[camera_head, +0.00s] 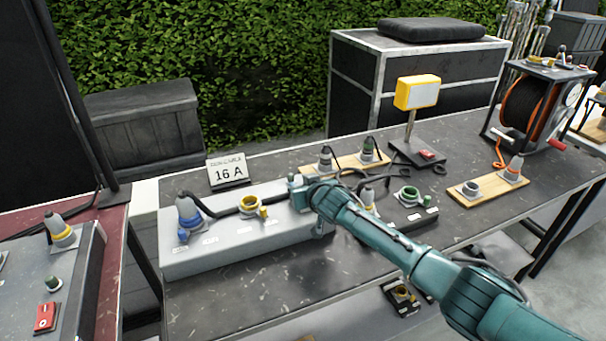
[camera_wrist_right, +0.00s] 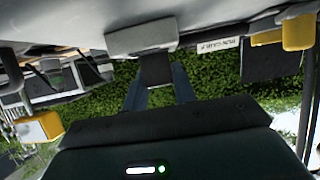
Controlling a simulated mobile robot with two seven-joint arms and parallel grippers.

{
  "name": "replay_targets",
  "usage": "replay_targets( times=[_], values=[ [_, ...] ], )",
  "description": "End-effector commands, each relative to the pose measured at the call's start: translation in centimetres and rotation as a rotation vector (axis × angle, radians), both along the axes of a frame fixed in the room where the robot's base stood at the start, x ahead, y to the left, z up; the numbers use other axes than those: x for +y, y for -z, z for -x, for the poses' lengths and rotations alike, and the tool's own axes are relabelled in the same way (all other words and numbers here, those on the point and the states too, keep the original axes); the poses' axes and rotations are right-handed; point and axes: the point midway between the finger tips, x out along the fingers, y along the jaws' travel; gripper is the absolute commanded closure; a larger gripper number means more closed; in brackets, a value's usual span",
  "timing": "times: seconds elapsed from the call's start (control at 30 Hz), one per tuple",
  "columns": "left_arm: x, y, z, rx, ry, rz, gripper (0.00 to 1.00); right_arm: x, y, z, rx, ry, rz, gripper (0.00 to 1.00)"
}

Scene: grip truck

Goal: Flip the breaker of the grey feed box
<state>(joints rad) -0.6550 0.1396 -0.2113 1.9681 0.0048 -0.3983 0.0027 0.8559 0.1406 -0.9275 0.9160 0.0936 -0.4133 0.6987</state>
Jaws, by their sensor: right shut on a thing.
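The grey feed box (camera_head: 230,248) lies on the dark table in the head view. A blue-ringed plug (camera_head: 188,212) and a yellow socket (camera_head: 250,203) are on its top. My right gripper (camera_head: 299,192) is over the box's right end and hides that part. In the right wrist view a grey block (camera_wrist_right: 143,37) on the box carries a dark lever, the breaker (camera_wrist_right: 156,70). The teal fingers of my right gripper (camera_wrist_right: 158,90) stand on both sides of the breaker and are shut on it. My left gripper is not in view.
A "16 A" sign (camera_head: 228,172) stands behind the box. A yellow lamp (camera_head: 417,92) on a post, wooden boards (camera_head: 490,188) with sockets and a cable reel (camera_head: 535,105) are farther right. A red switch (camera_head: 46,317) is on another box at left. Bare tabletop lies in front.

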Motion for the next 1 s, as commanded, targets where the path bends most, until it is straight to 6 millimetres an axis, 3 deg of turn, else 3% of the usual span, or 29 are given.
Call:
replay_targets(
  times=[0.4, 0.93, 0.97, 1.0],
  values=[
    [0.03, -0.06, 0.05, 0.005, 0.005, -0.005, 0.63, 0.21, 0.23, -0.67, 0.168, 0.001, 0.055, 0.96],
    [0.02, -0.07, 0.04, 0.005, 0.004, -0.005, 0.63, 0.2, 0.35, -0.72, 0.193, 0.001, 0.063, 0.96],
    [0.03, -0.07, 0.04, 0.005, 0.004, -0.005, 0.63, 0.2, 0.35, -0.72, 0.193, 0.001, 0.063, 0.72],
    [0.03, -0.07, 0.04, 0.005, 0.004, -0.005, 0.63, 0.2, 0.35, -0.7, 0.193, 0.001, 0.063, 0.69]
  ],
)
